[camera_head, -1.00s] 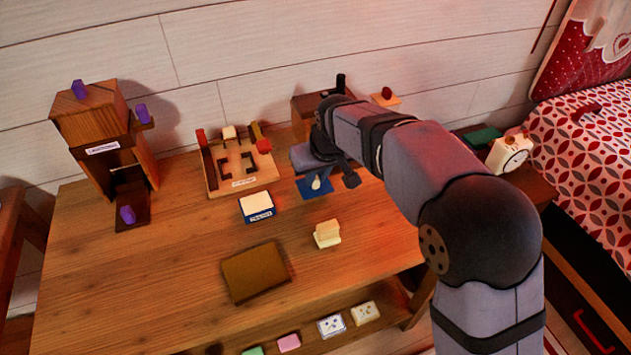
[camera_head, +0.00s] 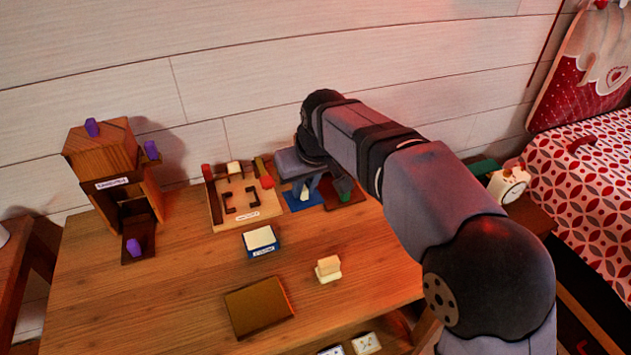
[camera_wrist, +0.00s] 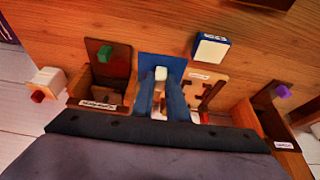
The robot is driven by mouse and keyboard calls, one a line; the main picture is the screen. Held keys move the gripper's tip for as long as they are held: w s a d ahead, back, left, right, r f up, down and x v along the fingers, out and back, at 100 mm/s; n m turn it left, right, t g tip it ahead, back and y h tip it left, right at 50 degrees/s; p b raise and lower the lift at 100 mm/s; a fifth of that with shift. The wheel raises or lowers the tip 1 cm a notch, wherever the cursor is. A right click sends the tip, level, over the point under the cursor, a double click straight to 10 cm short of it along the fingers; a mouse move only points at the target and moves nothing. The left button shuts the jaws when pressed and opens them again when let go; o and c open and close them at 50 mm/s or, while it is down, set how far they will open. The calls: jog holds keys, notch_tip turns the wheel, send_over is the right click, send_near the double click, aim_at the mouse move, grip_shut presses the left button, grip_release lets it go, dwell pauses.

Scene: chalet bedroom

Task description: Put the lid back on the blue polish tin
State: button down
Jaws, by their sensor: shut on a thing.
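The blue polish tin (camera_head: 262,251) stands open on the table, with a pale cream top face and a small label on its front. It also shows in the wrist view (camera_wrist: 211,48). The lid is a flat blue square (camera_head: 291,203) with a cream knob, left of the brown stand. In the wrist view the lid (camera_wrist: 147,62) lies behind my fingers, and its knob (camera_wrist: 161,73) sits between the fingertips. My gripper (camera_head: 305,193) is shut on the knob, behind and right of the tin. I cannot tell how far the lid is above the table.
A labelled wooden board with pegs (camera_head: 243,200) stands behind the tin. A brown stand with a green block (camera_head: 343,188) is right of the lid. A cream block (camera_head: 328,270) and a brown slab (camera_head: 259,306) lie in front. A wooden tower (camera_head: 103,150) stands left.

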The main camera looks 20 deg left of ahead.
jog(key=s+a+f+p, duration=0.1)
jog(key=s+a+p, duration=0.6)
jog(key=s+p, duration=0.1)
jog(key=shift+a+f+p, duration=0.3)
jog(key=shift+f+p, duration=0.1)
jog(key=shift+p, duration=0.15)
jog(key=shift+s+f, duration=0.1)
jog(key=shift+f+b, duration=1.9)
jog(key=shift+f, duration=0.35)
jog(key=shift+f+b, duration=0.5)
jog(key=shift+f, duration=0.35)
jog(key=shift+f+p, duration=0.15)
jog(key=shift+p, duration=0.15)
dwell(0.7)
